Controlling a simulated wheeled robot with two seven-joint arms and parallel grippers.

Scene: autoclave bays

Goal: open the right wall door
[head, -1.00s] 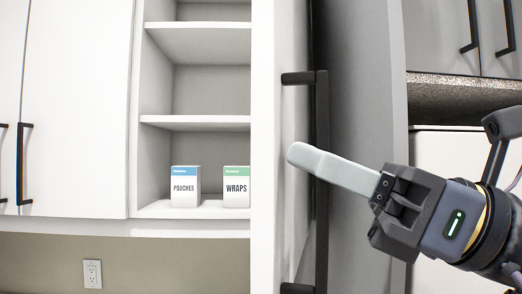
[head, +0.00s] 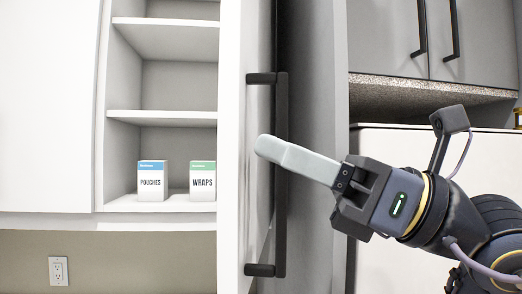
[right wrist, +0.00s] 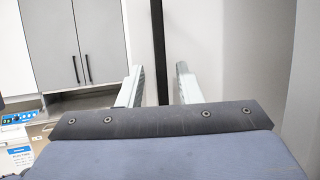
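The right wall door (head: 233,130) is a white cabinet door that stands swung open, seen nearly edge-on in the head view. Its long black bar handle (head: 281,210) runs upright on the face turned to the right. My right gripper (head: 262,147) is at the handle's middle, with a pale finger crossing in front of the bar. In the right wrist view the two fingers (right wrist: 158,85) are apart. The black handle (right wrist: 158,40) shows between them, closer to the left finger, with a gap on the right. My left gripper is not in view.
Behind the door are open shelves (head: 165,117) with a pouches box (head: 152,182) and a wraps box (head: 202,182). A closed white door (head: 45,110) is at left. Grey cupboards (head: 400,40) are at right, also in the wrist view (right wrist: 75,45). An outlet (head: 58,271) is low left.

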